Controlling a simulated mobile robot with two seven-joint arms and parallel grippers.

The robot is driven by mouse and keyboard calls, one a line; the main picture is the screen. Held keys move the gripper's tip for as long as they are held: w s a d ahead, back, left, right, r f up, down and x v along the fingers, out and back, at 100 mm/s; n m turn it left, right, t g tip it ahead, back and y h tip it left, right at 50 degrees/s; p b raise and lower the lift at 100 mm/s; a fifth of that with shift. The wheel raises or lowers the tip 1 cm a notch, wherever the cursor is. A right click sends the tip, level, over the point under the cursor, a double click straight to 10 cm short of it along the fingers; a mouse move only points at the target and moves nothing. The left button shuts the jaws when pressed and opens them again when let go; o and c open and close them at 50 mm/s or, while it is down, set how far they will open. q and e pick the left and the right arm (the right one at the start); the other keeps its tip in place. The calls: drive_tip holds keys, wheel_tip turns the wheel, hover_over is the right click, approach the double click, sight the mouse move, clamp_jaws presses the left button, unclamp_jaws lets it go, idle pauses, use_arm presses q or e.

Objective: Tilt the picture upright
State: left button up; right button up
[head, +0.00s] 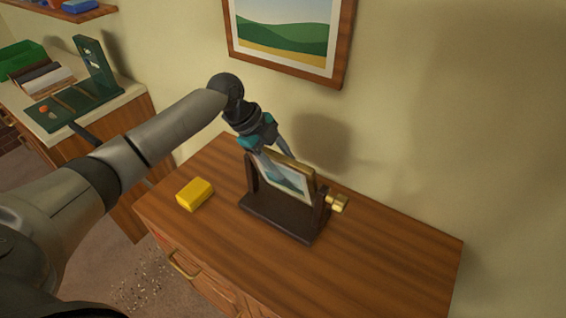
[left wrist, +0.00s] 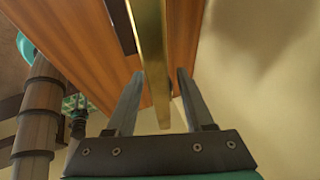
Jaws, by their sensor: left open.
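The small gold-framed picture (head: 288,180) is held between the posts of a dark stand (head: 275,218) on the wooden cabinet. Its face looks tilted against the stand's posts, but the exact angle is hard to tell. A brass knob (head: 338,203) sticks out at the stand's right side. My left gripper (head: 274,157) is at the picture's upper edge. In the left wrist view the open fingers (left wrist: 158,76) straddle the gold frame edge (left wrist: 151,60), with gaps showing on both sides. The fingers partly cover the picture in the head view. My right gripper is not in view.
A yellow block (head: 195,194) lies on the cabinet top (head: 385,250) left of the stand. The wall with a large hanging landscape picture (head: 287,35) is close behind. A side counter with a green rack (head: 92,70) stands at the left. The cabinet's right part is clear.

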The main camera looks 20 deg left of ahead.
use_arm(q)
drive_tip(key=shift+w+d+f, duration=0.1)
drive_tip(key=shift+d+f, duration=0.1)
drive_tip(key=shift+f, duration=0.2)
drive_tip(key=shift+c, duration=0.2)
clamp_jaws()
idle(1.0)
